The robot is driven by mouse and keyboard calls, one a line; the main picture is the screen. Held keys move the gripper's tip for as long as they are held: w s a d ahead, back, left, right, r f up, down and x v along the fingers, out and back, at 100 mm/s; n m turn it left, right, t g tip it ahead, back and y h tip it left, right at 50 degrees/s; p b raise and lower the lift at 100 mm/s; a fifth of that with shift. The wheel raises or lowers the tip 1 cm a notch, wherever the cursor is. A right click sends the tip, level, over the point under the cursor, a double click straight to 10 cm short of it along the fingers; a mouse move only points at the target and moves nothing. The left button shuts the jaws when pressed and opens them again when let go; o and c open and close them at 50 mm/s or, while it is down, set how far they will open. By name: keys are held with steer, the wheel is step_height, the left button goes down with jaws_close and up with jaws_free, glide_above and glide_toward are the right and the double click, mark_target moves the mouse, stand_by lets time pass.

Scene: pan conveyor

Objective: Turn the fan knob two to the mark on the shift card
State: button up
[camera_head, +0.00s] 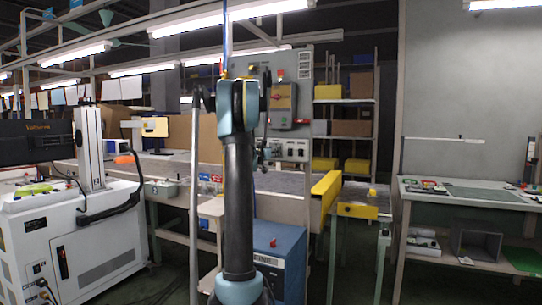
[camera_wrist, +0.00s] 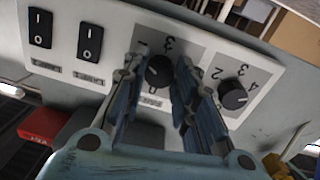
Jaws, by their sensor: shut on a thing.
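In the wrist view, a pale control panel carries two black round knobs with number scales. My gripper (camera_wrist: 158,88) has its two blue-grey fingers on either side of the left knob (camera_wrist: 158,70), closed on it. A label below this knob seems to start with "FAN"; its number is too blurred to read. Where the knob points is not clear. The right knob (camera_wrist: 233,95) is free, just right of the fingers, with 2, 3 and 4 visible around it. In the head view, the panel (camera_head: 292,150) is small, and my arm partly hides the gripper. I cannot make out the shift card.
Two black rocker switches (camera_wrist: 89,41) sit left of the knobs on the panel. A red block (camera_wrist: 44,122) shows below them.

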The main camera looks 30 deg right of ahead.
steer(key=shift+n, duration=0.4)
steer(key=n+t, duration=0.1)
steer(key=n, duration=1)
steer(key=shift+n, duration=0.3)
steer(key=shift+a, duration=0.1)
steer(key=o, duration=1)
steer(key=shift+w+f, duration=0.1)
steer(key=shift+o, duration=0.2)
